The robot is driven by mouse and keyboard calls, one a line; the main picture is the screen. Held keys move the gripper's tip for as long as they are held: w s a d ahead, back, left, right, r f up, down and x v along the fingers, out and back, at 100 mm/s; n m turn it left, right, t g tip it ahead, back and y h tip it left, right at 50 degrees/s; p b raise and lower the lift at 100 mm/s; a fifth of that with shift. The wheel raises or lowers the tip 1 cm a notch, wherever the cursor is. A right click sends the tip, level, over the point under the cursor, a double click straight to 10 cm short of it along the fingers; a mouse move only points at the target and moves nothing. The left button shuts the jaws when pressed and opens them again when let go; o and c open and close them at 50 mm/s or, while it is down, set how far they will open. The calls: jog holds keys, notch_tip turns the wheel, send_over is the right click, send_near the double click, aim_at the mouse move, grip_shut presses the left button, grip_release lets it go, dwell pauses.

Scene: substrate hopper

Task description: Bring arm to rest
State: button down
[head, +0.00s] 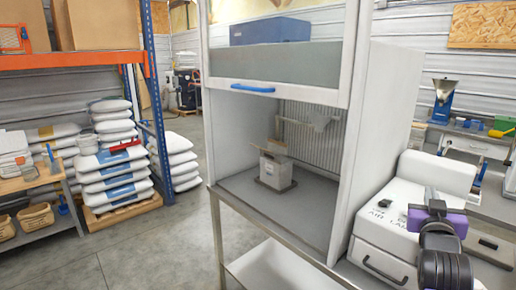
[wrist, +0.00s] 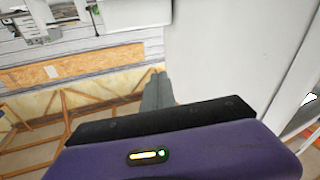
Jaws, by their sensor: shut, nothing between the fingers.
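My gripper (wrist: 158,80) shows in the wrist view as two grey fingers pressed together, with nothing between them. Its purple and black body fills the lower part of that view. In the head view my gripper (head: 431,194) is at the lower right, in front of the white machine, and its fingers are small there. My arm comes up from the bottom edge below it. The gripper appears apart from the cabinet; its exact gap to the white machine cannot be told.
A tall white cabinet (head: 362,130) with a raised front panel holds a small grey hopper box (head: 276,172). The white machine (head: 385,228) stands close by my arm. A blue grinder (head: 443,100) is on the back bench. Stacked sacks (head: 115,170) stand left; the floor between is clear.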

jog(key=s+a+f+n+t+y, duration=0.2)
jog(key=s+a+f+n+y, duration=0.15)
jog(key=s+a+f, duration=0.4)
jog(key=s+a+f+n+t+y, duration=0.2)
jog(key=s+a+f+y, duration=0.25)
jog(key=s+a, duration=0.6)
jog(key=s+a+f+g+y, duration=0.1)
jog(key=s+a+f, duration=0.1)
jog(key=s, duration=0.8)
jog(key=s+a+f+g, duration=0.2)
jog(key=s+a+f, duration=0.1)
jog(key=s, duration=0.8)
jog(key=s+a+f+g+y, duration=0.1)
jog(key=s+a, duration=0.3)
jog(key=s, duration=0.6)
jog(key=shift+s+a+f+g+y, duration=0.25)
jog(key=shift+f+g, duration=0.25)
jog(key=shift+f, duration=0.25)
jog(key=shift+w+m, duration=0.1)
jog(key=shift+m, duration=0.15)
